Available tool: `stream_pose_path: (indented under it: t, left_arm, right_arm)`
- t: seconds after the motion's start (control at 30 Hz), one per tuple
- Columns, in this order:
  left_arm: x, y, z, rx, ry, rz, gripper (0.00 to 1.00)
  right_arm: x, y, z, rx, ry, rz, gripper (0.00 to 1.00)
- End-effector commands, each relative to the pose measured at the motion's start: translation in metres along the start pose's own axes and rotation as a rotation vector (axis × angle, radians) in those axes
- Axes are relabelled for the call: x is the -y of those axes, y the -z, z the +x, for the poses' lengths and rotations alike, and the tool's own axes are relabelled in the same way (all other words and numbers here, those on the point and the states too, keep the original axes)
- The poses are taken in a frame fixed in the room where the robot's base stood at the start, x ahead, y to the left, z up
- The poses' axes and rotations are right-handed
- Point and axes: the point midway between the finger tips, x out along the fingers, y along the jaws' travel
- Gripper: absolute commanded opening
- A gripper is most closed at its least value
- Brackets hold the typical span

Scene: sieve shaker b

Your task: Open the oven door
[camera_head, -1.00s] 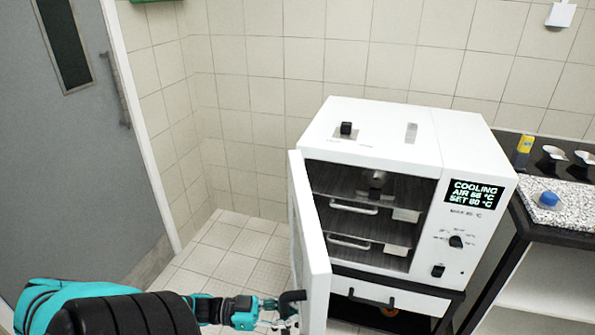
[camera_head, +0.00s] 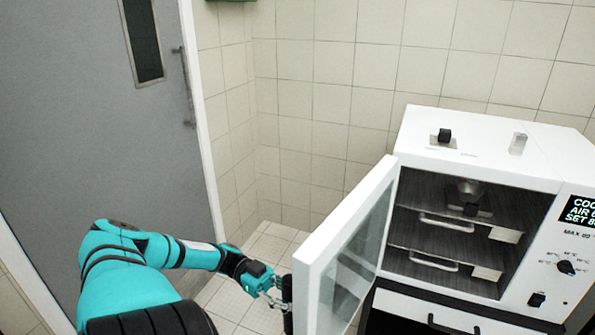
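The white oven (camera_head: 478,148) stands at the right with its door (camera_head: 345,235) swung wide open toward the left. The door has a glass pane, and its free edge faces me. Inside the oven are two shelves with handled trays (camera_head: 447,223) and a small metal object (camera_head: 470,190) on the upper shelf. My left gripper (camera_head: 284,300) is at the outer side of the door, by its dark handle (camera_head: 288,296). The fingers are partly hidden, so I cannot tell whether they close on the handle. My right gripper is not in view.
A grey room door (camera_head: 90,130) with a narrow window is at the left. The tiled floor (camera_head: 262,250) between it and the oven is clear. A dark knob (camera_head: 444,135) is on the oven top. A drawer-like panel with a dark handle (camera_head: 455,325) is below.

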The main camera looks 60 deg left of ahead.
Motion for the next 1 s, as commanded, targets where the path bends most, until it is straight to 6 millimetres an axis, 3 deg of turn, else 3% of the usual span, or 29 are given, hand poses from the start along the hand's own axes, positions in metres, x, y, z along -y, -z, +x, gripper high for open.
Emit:
stream_pose_path:
  t: [0.43, 0.77, 1.0]
  left_arm:
    - [-0.0019, -0.0010, -0.0018, 0.000, -0.005, -0.007, 0.00]
    - [-0.0006, -0.0004, -0.0018, -0.001, -0.002, -0.003, 0.45]
    - [0.0000, -0.0002, -0.0019, -0.001, -0.001, -0.001, 0.46]
  right_arm:
    - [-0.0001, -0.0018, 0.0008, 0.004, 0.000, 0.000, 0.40]
    - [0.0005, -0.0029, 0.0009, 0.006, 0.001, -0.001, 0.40]
    - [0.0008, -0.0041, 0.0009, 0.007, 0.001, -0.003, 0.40]
